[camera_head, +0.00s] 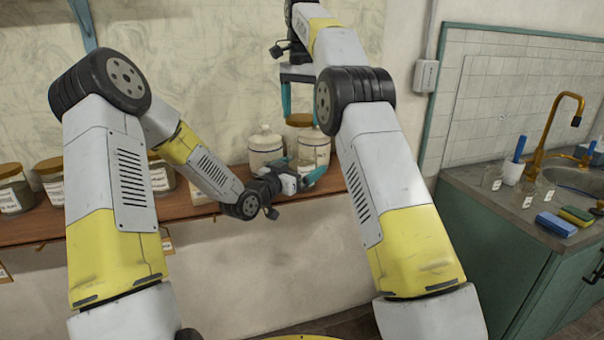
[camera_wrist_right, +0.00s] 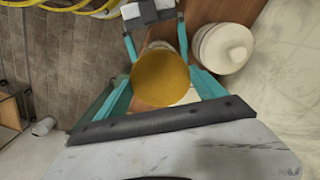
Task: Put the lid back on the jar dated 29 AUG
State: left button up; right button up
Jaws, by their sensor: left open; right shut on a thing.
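My right gripper (camera_head: 301,121) points down from above and is shut on a round golden-brown lid (camera_head: 299,120). In the right wrist view the lid (camera_wrist_right: 160,78) lies between the teal fingers (camera_wrist_right: 158,48). A pale jar (camera_head: 315,148) stands on the shelf just below and beside the lid. Its label is too small to read, so I cannot tell its date. Whether the lid touches a jar is unclear. My left gripper (camera_head: 303,170) is open low in front of this jar, with the teal fingers near its base. It is partly visible in the right wrist view (camera_wrist_right: 150,12).
A white lidded canister (camera_head: 265,148) stands close left of the jar; it also shows in the right wrist view (camera_wrist_right: 223,47). Several brown-lidded jars (camera_head: 50,180) stand at the shelf's left. The wooden shelf (camera_head: 100,226) runs along the wall. A sink counter (camera_head: 470,185) is at right.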

pick_arm(q)
jog(key=shift+w, duration=0.1)
jog(key=c, duration=2.1)
pick_arm(e)
send_over(302, 147)
jog(key=shift+f, duration=2.5)
jog(key=shift+f, duration=0.15)
jog(key=shift+f, duration=0.75)
jog(key=shift+f, duration=0.55)
pick_arm(q)
grip_shut()
